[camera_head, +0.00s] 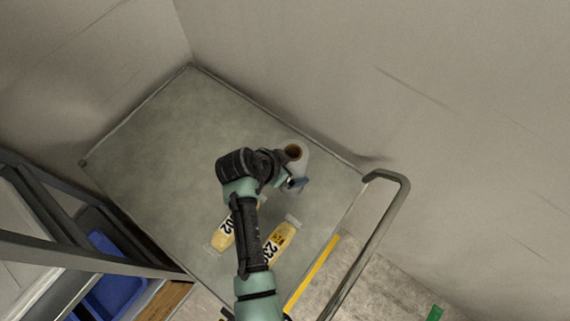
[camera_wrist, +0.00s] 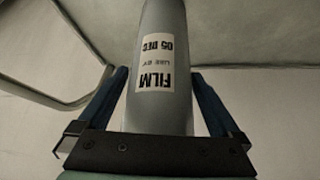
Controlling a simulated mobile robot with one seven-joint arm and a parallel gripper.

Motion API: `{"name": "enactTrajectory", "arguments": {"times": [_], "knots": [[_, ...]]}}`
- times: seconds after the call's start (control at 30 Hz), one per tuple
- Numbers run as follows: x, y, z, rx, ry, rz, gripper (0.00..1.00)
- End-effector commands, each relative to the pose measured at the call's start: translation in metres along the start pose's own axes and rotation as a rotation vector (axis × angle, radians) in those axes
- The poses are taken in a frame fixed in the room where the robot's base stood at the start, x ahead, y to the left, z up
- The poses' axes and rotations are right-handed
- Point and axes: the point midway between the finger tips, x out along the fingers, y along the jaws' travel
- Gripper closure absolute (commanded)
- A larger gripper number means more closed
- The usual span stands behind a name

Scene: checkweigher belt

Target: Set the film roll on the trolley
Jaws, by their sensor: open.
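The film roll (camera_wrist: 165,105) is a grey cylinder with a white label reading FILM, seen large between the fingers in the wrist view. In the head view the film roll (camera_head: 296,160) stands on the trolley's grey top (camera_head: 160,130), its brown core facing up. My gripper (camera_wrist: 163,90) has its two blue fingers on either side of the roll, with small gaps visible. In the head view my gripper (camera_head: 296,184) is at the roll's near side and partly hidden by my arm. I cannot tell from these views whether a finger touches the roll.
Two yellow packs, one marked 02 (camera_head: 224,232) and one marked 23 (camera_head: 278,243), lie on the trolley beside my arm. The trolley handle (camera_head: 385,215) rises at the right. Walls stand behind. A blue bin (camera_head: 115,280) sits lower left. The trolley's left half is clear.

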Motion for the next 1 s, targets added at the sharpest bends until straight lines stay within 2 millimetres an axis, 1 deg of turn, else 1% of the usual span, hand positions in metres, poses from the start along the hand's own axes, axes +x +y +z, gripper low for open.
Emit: {"name": "enactTrajectory", "arguments": {"times": [0.17, 0.27, 0.5, 0.7, 0.8, 0.97, 1.0], "knots": [[-0.016, 0.000, -0.001, -0.001, 0.002, -0.002, 0.00], [-0.033, 0.000, -0.001, 0.000, 0.002, -0.003, 0.00], [-0.081, -0.001, -0.001, 0.000, 0.002, -0.005, 0.00], [-0.111, -0.001, -0.001, -0.001, 0.002, -0.002, 0.00], [-0.118, 0.000, -0.001, -0.001, 0.001, -0.001, 0.00], [-0.122, -0.001, -0.002, 0.000, 0.001, -0.003, 0.00], [-0.124, -0.003, -0.004, -0.001, 0.004, -0.014, 0.00]]}}
